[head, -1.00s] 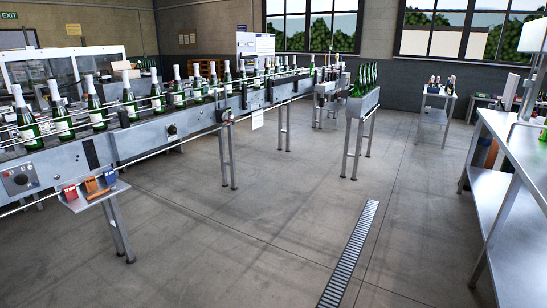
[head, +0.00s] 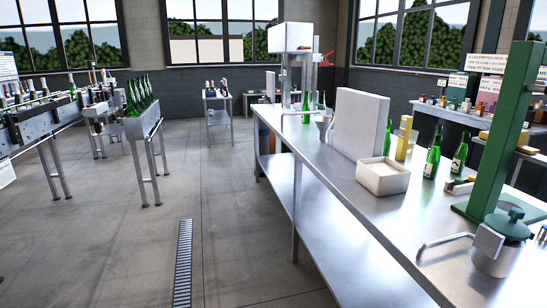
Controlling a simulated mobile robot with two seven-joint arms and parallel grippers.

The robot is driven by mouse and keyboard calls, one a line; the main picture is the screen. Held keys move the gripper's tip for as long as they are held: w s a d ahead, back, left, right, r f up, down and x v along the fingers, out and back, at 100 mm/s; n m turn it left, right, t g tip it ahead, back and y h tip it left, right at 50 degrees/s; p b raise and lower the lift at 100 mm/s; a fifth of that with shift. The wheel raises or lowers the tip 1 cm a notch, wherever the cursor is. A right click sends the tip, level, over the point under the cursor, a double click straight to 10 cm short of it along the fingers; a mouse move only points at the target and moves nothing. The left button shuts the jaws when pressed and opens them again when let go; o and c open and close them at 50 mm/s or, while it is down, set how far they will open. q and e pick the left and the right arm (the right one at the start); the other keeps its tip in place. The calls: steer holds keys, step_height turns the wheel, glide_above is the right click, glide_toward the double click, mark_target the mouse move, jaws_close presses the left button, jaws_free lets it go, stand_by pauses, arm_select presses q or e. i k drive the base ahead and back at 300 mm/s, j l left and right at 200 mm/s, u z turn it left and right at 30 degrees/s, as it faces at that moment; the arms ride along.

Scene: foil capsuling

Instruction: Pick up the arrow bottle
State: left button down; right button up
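Two green bottles stand upright on the steel bench at the right: one green bottle (head: 432,161) and, beside it, another green bottle (head: 460,158) with a pale label or mark. A third green bottle (head: 387,138) stands farther back, partly hidden by a white panel and a white tray. More green bottles stand in a row (head: 140,97) on a conveyor end at the left. I cannot make out an arrow on any bottle at this size. Neither of my grippers is in view.
The steel bench (head: 300,172) runs along the right. On it are a white tray (head: 384,178), a white panel (head: 356,122), a green press stand (head: 497,140) and a metal pot (head: 495,250). Open floor with a drain grate (head: 183,262) lies left of the bench.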

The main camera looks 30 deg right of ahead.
mark_target(387, 146)
steer(key=i+z, duration=0.3)
steer(key=i, duration=0.3)
steer(key=i+z, duration=0.25)
steer(key=i, duration=0.3)
steer(key=i+j+z, duration=0.1)
steer(key=i+z, duration=0.3)
steer(key=i+j+z, duration=0.25)
steer(key=i+z, duration=0.2)
steer(key=i, duration=0.15)
